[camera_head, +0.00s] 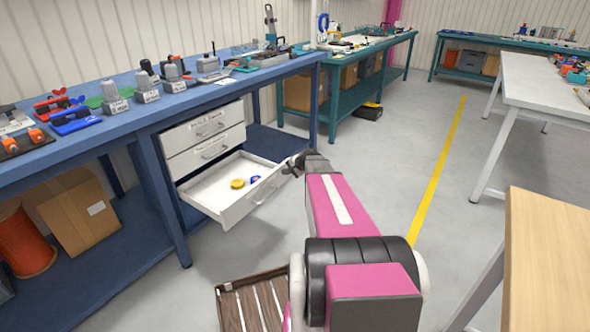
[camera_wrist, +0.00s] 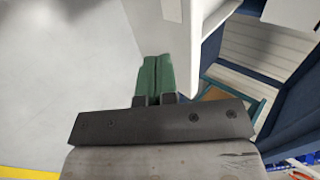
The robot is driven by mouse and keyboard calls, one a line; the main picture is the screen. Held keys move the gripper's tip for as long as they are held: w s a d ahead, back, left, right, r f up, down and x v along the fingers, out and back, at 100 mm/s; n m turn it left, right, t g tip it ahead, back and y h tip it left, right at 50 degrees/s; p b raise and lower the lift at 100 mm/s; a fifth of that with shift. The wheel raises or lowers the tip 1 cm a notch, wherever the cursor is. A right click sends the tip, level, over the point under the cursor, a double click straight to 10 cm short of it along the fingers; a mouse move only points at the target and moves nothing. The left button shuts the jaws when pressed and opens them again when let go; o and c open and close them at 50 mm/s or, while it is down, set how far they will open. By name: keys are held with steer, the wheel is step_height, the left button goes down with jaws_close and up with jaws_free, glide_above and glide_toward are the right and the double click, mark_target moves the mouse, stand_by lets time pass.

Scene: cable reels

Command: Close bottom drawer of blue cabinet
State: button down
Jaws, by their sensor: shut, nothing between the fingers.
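The blue cabinet is a blue bench (camera_head: 160,112) with a white drawer unit under its top, in the head view. Its bottom drawer (camera_head: 224,205) is pulled well out and holds a yellow round item (camera_head: 237,184) and a small blue item (camera_head: 255,179). The two drawers above (camera_head: 205,125) look shut. My gripper (camera_head: 290,167) is just right of the open drawer's front, near its handle (camera_head: 264,196). In the wrist view its green fingers (camera_wrist: 157,76) are together and empty, with the white drawer (camera_wrist: 207,40) close on their right. I cannot tell whether they touch it.
A wooden slatted crate (camera_head: 252,300) stands on the floor below my arm. A cardboard box (camera_head: 80,213) and an orange reel (camera_head: 24,243) sit on the bench's lower shelf. A wooden table (camera_head: 550,260) stands at right. The grey floor around the yellow line (camera_head: 440,165) is clear.

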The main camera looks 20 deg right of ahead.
mark_target(279, 170)
steer(key=shift+w+a+r, duration=0.1)
steer(key=shift+w+a, duration=0.4)
steer(key=shift+w, duration=0.2)
steer(key=shift+w+a+r, duration=0.1)
steer(key=shift+w+a, duration=0.4)
steer(key=shift+w, duration=0.2)
steer(key=w+a, duration=0.8)
steer(key=w, duration=0.3)
steer(key=w+a, duration=0.8)
steer(key=w, duration=0.3)
steer(key=shift+w+a, duration=0.25)
steer(key=shift+w, duration=0.15)
steer(key=shift+s+f, duration=0.1)
